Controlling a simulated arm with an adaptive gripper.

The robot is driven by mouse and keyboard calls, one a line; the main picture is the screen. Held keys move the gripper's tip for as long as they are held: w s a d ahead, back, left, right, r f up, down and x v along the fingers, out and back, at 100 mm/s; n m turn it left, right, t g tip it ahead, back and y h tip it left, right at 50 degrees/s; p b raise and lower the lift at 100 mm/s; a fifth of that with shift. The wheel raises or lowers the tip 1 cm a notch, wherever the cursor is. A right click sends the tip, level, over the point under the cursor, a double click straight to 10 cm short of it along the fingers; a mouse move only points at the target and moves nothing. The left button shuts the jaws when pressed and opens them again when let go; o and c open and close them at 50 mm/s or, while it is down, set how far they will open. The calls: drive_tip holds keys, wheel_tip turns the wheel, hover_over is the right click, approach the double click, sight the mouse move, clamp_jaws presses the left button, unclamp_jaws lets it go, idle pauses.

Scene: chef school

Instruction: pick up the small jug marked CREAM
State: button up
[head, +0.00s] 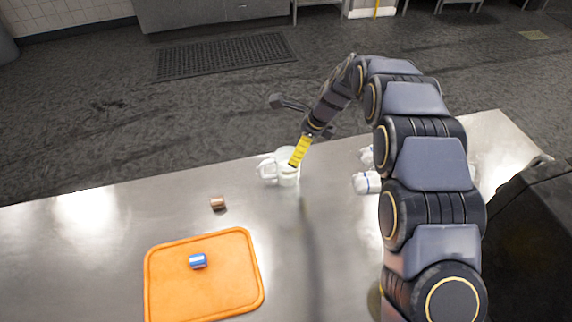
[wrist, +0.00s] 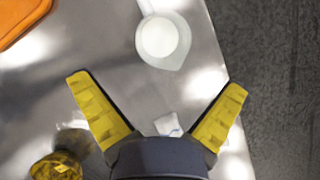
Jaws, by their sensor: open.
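A white jug (head: 285,178) stands upright on the metal table in the head view, with its handle to the left. In the wrist view the jug (wrist: 163,40) is seen from above, at the top middle, with its handle at the upper edge. I cannot read any CREAM marking on it. My gripper (head: 299,150) appears over the jug's right rim in the head view, one yellow finger overlapping it. In the wrist view my gripper (wrist: 158,85) has its yellow fingers spread wide, with nothing between the tips. The jug lies beyond the fingertips.
White items with blue marks (head: 367,182) lie right of the jug, partly behind my arm. A small brown piece (head: 218,203) lies to the left. An orange board (head: 205,295) holds a blue cylinder (head: 198,261). A yellowish object (wrist: 57,167) sits at the wrist view's lower left.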

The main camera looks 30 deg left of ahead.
sight(282, 159)
drive_tip(key=a+f, duration=0.1)
drive_tip(key=a+f+m, duration=0.1)
drive_tip(key=shift+a+f, duration=0.15)
drive_tip(key=shift+f, duration=0.15)
drive_tip(key=x, duration=0.6)
drive_tip(key=shift+a+f, duration=0.2)
drive_tip(key=shift+f, duration=0.15)
drive_tip(key=shift+c, duration=0.4)
drive_tip(key=c, duration=0.9)
